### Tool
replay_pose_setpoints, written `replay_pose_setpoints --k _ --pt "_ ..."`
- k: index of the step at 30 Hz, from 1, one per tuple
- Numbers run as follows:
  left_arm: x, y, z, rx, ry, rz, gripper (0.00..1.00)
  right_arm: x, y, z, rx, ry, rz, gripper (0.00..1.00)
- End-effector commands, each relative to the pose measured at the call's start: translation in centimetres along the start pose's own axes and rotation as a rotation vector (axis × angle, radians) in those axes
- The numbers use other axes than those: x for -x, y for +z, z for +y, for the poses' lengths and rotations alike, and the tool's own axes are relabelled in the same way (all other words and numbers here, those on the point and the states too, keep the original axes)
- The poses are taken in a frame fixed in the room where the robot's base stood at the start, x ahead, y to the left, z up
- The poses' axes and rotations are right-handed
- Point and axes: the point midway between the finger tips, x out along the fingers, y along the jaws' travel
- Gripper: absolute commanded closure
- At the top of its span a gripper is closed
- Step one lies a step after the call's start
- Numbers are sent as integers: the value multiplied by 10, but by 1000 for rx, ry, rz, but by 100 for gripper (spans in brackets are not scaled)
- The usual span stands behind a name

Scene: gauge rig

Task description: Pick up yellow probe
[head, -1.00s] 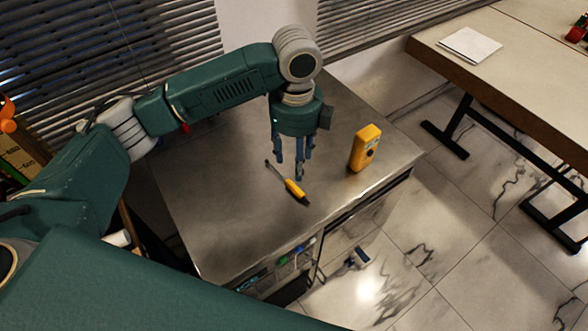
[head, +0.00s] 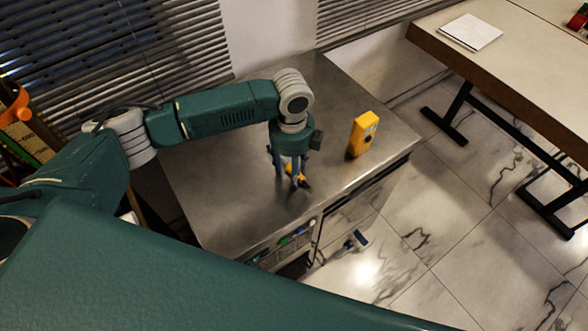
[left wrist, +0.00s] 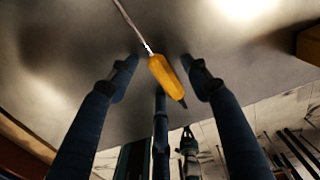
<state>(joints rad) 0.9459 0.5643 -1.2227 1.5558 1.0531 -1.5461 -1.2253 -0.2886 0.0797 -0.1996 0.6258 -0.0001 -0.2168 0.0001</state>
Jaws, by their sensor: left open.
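The yellow probe (head: 296,171) lies on the metal bench top (head: 215,190), with its dark tip end and metal shaft partly hidden behind my left gripper's fingers in the head view. In the left wrist view the yellow handle (left wrist: 166,77) lies between the open fingers, its thin metal shaft running to the upper left. My left gripper (head: 291,180) points down over the probe, its fingers spread around the handle and not closed on it. Whether a finger touches the bench cannot be told. My right gripper is not in view.
A yellow box-shaped meter (head: 363,134) stands on the bench right of the gripper. A table (head: 510,75) with a white paper pad (head: 470,32) is at the right, across a marble floor. Window blinds (head: 110,60) are behind the bench. The bench's left part is clear.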

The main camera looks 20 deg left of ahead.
Motion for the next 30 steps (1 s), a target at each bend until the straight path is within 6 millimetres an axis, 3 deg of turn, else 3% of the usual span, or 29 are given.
replay_pose_setpoints --k 3,9,23,30 --pt "0 0 0 0 0 0 55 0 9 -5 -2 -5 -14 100" --pt "0 0 0 0 0 0 93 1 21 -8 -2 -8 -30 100" --pt "3 0 -1 0 -2 0 94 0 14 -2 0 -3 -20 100" --pt "28 0 -1 -1 -4 -1 94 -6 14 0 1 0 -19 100"
